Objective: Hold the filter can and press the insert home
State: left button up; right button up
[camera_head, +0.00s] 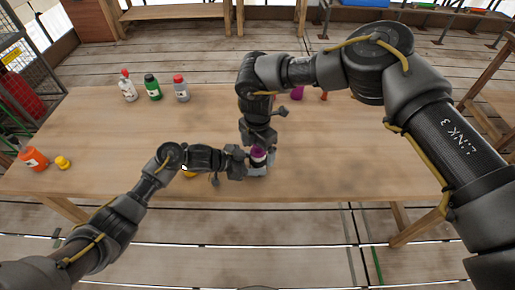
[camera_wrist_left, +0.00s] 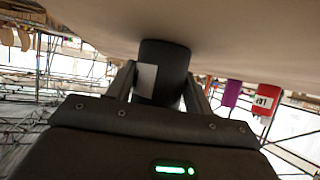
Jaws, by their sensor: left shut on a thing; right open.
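The filter can shows in the left wrist view as a dark cylinder (camera_wrist_left: 165,68) with a white label patch, standing on the table between my left gripper's fingers (camera_wrist_left: 160,88). In the head view my left gripper (camera_head: 243,164) is shut on the small can (camera_head: 258,159) from its left side. A purple piece (camera_head: 258,150), perhaps the insert, shows at the can's top; how deep it sits cannot be told. My right gripper (camera_head: 264,140) is open, just above the purple piece; contact cannot be told. The can's lower part is largely hidden.
On the wooden table (camera_head: 350,150) stand a white bottle (camera_head: 129,90), a green bottle (camera_head: 153,89) and a grey bottle (camera_head: 181,91) at the back left. An orange bottle (camera_head: 34,158) and yellow item (camera_head: 63,162) are far left.

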jog(key=shift+r, duration=0.1)
jog(key=shift+r, duration=3.4)
jog(key=shift+c, duration=0.2)
grip_shut()
jog(key=shift+f, duration=0.1)
jog(key=shift+f, duration=0.9)
jog(key=shift+r, duration=0.1)
